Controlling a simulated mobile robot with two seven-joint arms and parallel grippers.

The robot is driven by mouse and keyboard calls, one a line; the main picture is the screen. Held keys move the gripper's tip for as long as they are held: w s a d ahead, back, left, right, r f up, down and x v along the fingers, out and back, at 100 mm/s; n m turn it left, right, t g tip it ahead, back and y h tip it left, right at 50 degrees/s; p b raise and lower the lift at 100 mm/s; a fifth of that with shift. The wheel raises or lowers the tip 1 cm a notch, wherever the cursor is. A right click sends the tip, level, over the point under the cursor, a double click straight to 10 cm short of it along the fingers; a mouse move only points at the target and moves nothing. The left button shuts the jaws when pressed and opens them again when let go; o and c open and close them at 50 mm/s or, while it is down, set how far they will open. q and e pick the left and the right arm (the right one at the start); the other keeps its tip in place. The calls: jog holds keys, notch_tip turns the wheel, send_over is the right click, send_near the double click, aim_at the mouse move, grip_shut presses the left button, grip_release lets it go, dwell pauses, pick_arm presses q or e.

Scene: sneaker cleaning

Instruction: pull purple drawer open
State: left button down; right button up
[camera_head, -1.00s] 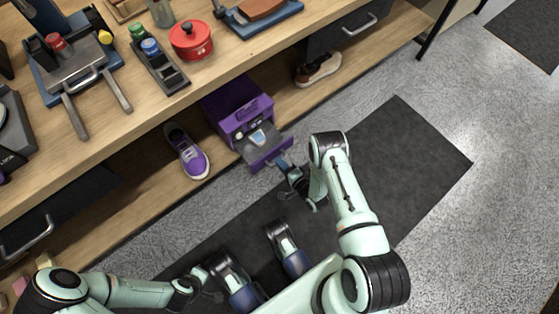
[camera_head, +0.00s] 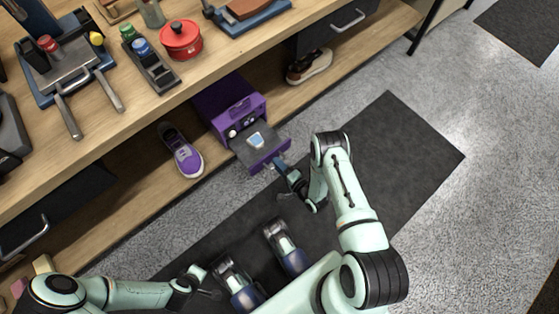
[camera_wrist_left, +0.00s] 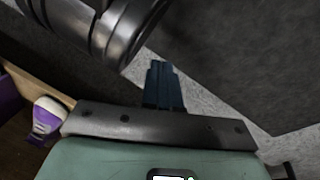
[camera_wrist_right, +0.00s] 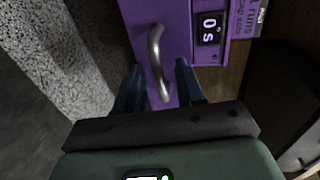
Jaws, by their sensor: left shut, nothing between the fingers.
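The purple drawer (camera_head: 268,157) sticks out of a purple box (camera_head: 228,103) on the low wooden shelf. Its grey inside shows, with a small light blue item (camera_head: 256,140) in it. My right gripper (camera_head: 284,170) is at the drawer front. In the right wrist view its two dark blue fingers (camera_wrist_right: 158,88) stand apart, one on each side of the curved metal handle (camera_wrist_right: 155,52), with gaps visible. My left gripper (camera_head: 212,294) is low at the left of the head view, away from the drawer. In the left wrist view its fingers (camera_wrist_left: 163,87) are together and empty.
A purple sneaker (camera_head: 181,152) lies left of the box, and a brown and white shoe (camera_head: 309,66) lies right of it. The counter (camera_head: 105,125) overhangs the shelf. A dark mat (camera_head: 400,150) covers the floor; the floor to the right is clear.

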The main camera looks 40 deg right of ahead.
jog(key=shift+s, duration=0.15)
